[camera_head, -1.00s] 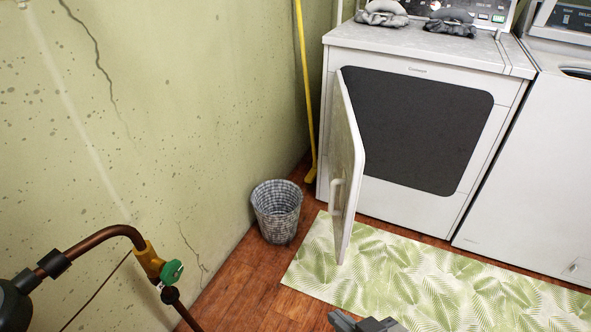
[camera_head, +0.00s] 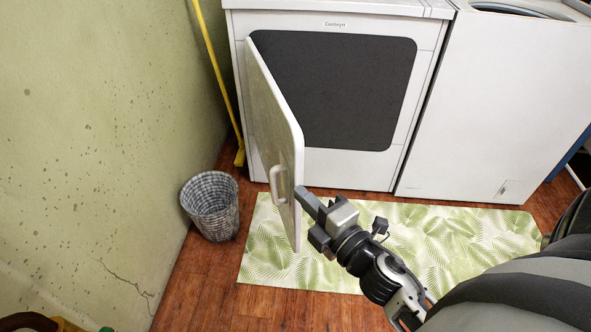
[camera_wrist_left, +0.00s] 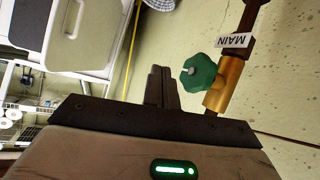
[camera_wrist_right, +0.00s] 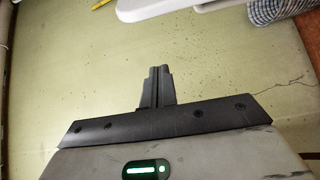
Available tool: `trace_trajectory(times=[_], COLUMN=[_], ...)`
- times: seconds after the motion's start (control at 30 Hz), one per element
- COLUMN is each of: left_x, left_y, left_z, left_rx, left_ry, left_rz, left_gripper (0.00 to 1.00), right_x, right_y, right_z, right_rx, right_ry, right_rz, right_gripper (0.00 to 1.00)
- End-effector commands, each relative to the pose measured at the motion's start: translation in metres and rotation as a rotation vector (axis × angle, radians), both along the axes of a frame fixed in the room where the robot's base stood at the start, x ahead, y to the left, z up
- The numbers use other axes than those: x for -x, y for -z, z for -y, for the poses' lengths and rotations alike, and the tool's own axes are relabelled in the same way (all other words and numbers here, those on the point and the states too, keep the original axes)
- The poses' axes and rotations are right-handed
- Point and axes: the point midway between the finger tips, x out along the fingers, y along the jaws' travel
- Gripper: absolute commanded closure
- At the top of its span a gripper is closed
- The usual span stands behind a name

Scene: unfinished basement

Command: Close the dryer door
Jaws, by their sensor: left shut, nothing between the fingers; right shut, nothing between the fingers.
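The white dryer (camera_head: 345,170) has a dark front opening (camera_head: 340,90). Its white door (camera_head: 272,120) is hinged at the left and stands swung out towards me, with a handle (camera_head: 278,184) on its left-hand face. My right gripper (camera_head: 302,196) is shut and empty, its tips at the door's right edge near handle height; I cannot tell if they touch. In the right wrist view the shut fingers (camera_wrist_right: 158,84) point at the wall, with the white door (camera_wrist_right: 145,8) at the top. My left gripper is outside the head view; its wrist view shows its fingers (camera_wrist_left: 161,84) shut and empty.
A wicker basket (camera_head: 211,207) stands left of the door by the green wall (camera_head: 90,130). A yellow pole (camera_head: 217,80) leans behind it. A leaf-pattern mat (camera_head: 430,235) lies in front. A pipe with a green valve (camera_wrist_left: 199,73) is close to my left gripper.

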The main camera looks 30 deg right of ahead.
Motion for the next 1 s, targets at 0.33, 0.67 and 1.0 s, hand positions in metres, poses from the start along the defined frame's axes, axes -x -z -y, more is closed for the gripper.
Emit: trace_trajectory(times=[0.33, 0.67, 1.0], left_x=[0.000, -0.003, -0.003], left_y=[-0.010, -0.007, -0.006], left_z=[0.000, 0.000, -0.001], left_rx=[-0.002, -0.005, -0.004], left_ry=[0.003, 0.002, 0.000], left_rz=[-0.004, -0.014, -0.014], left_gripper=[1.00, 1.00, 1.00], right_x=[-0.050, -0.096, -0.090], right_y=[-0.004, 0.001, 0.000], right_z=[-0.004, 0.005, 0.029], right_rx=[0.034, 0.033, 0.029], right_ry=[-0.007, -0.003, -0.005], right_rz=[0.010, 0.001, 0.004], right_gripper=[1.00, 1.00, 1.00])
